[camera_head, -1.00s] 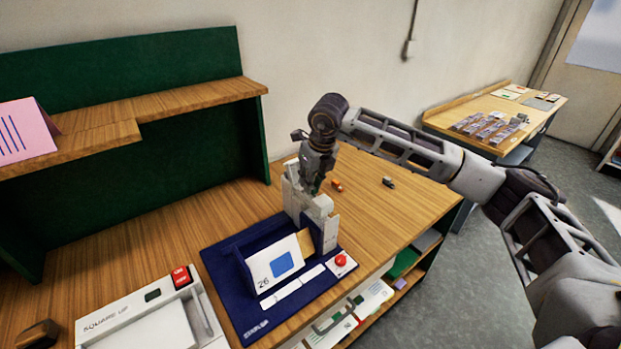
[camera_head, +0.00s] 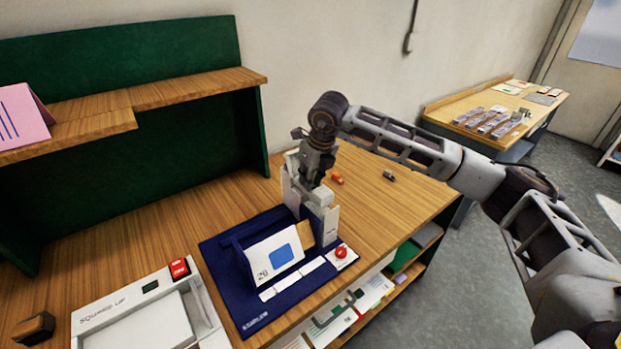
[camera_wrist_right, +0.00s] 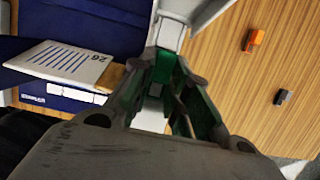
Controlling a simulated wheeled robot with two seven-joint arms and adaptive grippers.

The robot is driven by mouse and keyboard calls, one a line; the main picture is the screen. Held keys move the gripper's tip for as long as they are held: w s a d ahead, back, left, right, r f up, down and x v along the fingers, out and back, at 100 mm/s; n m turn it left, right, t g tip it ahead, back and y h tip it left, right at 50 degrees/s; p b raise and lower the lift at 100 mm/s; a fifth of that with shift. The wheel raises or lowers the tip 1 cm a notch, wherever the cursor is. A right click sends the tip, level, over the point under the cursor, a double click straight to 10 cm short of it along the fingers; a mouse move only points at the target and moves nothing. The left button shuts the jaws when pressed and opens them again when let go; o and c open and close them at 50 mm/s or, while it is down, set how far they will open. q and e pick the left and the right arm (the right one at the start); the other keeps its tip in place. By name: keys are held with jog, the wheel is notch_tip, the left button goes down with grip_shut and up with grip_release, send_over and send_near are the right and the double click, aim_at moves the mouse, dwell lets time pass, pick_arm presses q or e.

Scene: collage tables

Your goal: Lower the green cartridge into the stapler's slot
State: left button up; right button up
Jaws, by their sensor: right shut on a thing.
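The stapler (camera_head: 322,218) is a light grey upright machine on a blue base (camera_head: 225,255) on the wooden table. My right gripper (camera_head: 313,178) points down over the top of the stapler. In the right wrist view my right gripper (camera_wrist_right: 160,95) is shut on the green cartridge (camera_wrist_right: 162,68), which shows between its fingers, in line with a pale part of the stapler (camera_wrist_right: 172,32). The cartridge is mostly hidden by the fingers, and I cannot tell how deep it sits in the slot. My left gripper is not in view.
A white card with a blue square (camera_head: 276,258) stands on the blue base beside a red button (camera_head: 340,252). An orange piece (camera_head: 337,178) and a grey piece (camera_head: 389,175) lie behind on the table. A white tray (camera_head: 90,311) is at front left. A green-backed shelf (camera_head: 200,95) stands behind.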

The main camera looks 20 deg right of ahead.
jog(key=o, duration=0.9)
jog(key=shift+v, duration=5.95)
jog(key=shift+f, duration=0.1)
